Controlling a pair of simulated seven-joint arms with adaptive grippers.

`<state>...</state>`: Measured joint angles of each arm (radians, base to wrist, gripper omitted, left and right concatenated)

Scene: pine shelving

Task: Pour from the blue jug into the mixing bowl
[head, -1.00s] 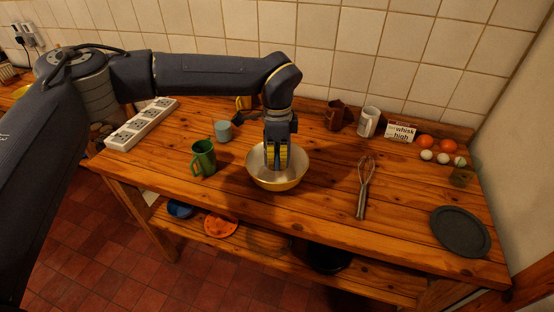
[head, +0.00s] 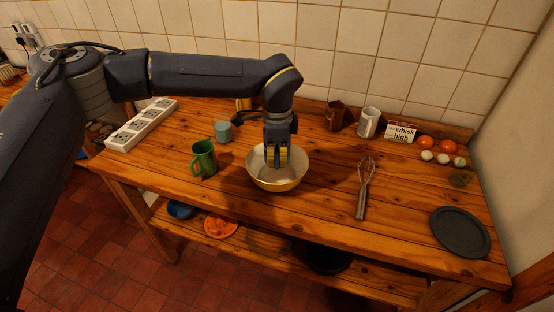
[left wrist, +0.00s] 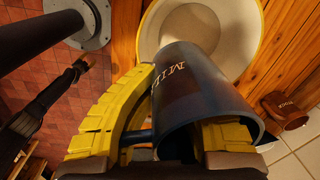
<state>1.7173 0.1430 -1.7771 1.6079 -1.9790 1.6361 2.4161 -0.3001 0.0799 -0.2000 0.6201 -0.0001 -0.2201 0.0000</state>
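The mixing bowl (head: 262,180), cream with a yellow outside, stands on the wooden worktop; its pale inside shows in the left wrist view (left wrist: 165,22). My left gripper (head: 277,160) points down over the bowl in the head view. In the left wrist view its yellow fingers (left wrist: 165,130) close around a dark blue jug (left wrist: 195,85) with pale lettering, partly cut off. The jug is tilted beside and partly over the bowl's rim; its contents cannot be seen. In the head view the jug is mostly hidden by the gripper.
A green mug (head: 204,160) and a pale blue cup (head: 223,132) stand left of the bowl. A whisk (head: 364,188) and dark plate (head: 460,231) lie to the right. A power strip (head: 141,125) lies at left.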

